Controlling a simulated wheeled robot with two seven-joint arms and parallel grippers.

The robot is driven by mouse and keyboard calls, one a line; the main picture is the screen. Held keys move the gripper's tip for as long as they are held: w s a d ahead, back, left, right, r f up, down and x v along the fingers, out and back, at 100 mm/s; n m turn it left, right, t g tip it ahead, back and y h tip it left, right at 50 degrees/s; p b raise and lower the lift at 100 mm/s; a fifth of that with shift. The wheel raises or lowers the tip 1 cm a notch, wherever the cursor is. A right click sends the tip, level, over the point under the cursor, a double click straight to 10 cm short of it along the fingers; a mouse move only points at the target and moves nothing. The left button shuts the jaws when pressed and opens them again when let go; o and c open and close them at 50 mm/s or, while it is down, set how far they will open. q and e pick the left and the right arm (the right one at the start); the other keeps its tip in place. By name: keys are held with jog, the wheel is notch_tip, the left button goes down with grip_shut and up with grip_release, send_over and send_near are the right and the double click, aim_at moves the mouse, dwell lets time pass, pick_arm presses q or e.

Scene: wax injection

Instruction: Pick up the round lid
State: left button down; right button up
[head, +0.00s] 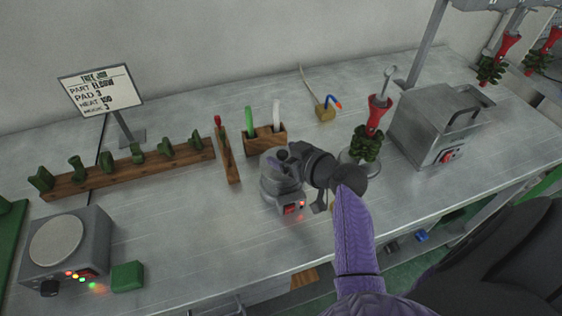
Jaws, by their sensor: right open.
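A small grey round pot (276,190) with a red-lit display on its base stands mid-table. Its round lid (271,162) appears to sit on top, with a dark knob-like shape there, partly covered by my gripper. My right gripper (291,159) reaches in from the right over the pot and is open, with its fingertips close to the lid's top. I cannot tell whether the fingers touch the lid. My left gripper is not in view.
A red-topped stand with green pieces (368,143) is just right of my right wrist, near a grey box machine (432,125).

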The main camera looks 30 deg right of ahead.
jog(key=x, duration=0.3)
jog(key=shift+c, duration=0.4)
grip_shut()
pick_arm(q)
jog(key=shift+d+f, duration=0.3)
